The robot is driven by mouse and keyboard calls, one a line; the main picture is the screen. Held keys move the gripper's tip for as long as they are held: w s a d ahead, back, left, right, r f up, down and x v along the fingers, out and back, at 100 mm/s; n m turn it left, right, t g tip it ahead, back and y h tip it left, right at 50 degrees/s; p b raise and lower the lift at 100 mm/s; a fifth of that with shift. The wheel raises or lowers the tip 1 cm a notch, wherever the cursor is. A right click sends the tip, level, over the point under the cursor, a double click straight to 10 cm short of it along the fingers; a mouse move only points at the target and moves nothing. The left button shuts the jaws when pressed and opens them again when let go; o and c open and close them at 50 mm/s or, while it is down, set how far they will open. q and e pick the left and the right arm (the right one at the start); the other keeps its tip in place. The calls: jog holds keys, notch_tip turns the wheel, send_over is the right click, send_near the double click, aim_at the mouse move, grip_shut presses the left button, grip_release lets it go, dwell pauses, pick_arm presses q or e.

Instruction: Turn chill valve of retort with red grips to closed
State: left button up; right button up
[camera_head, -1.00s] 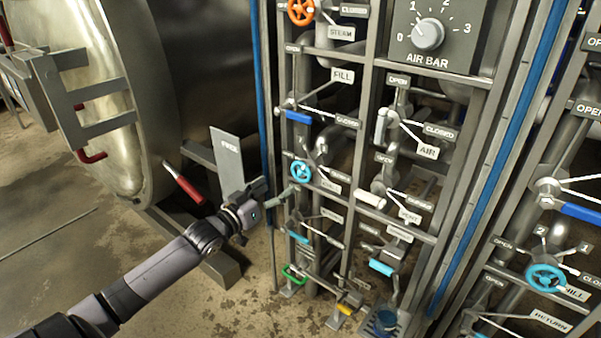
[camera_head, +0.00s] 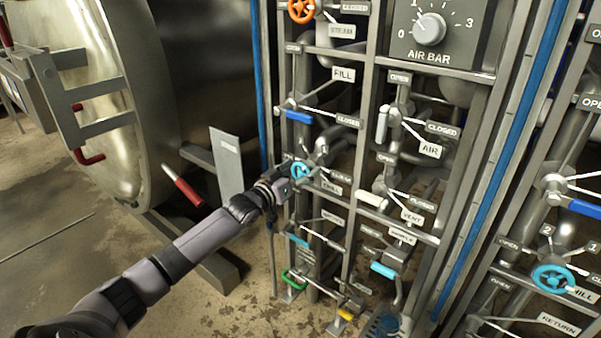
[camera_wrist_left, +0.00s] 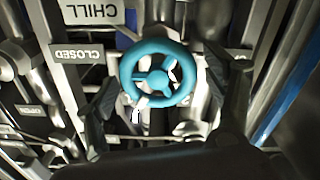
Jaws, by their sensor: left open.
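The chill valve has a small light-blue handwheel (camera_head: 300,170) on the pipe rack beside the retort with red grips (camera_head: 185,187). In the left wrist view the blue handwheel (camera_wrist_left: 158,74) sits near the middle, with a white pointer mark below it. A CHILL label (camera_wrist_left: 90,11) and a CLOSED label (camera_wrist_left: 77,54) show at its left. My left gripper (camera_head: 292,178) is at the wheel; its two dark fingers stand open on either side of the wheel in the wrist view (camera_wrist_left: 160,105). I cannot tell whether they touch it. My right gripper is not in view.
A blue FILL lever (camera_head: 299,117) is above the wheel and a light-blue lever (camera_head: 297,240) below it. White-handled AIR (camera_head: 382,124) and VENT (camera_head: 371,200) levers stand to the right. Another retort's light-blue wheel (camera_head: 553,279) is at the far right. Rack posts and pipes crowd the space.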

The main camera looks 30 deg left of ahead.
pick_arm(q)
jog(key=shift+c, duration=0.5)
jog(key=c, duration=1)
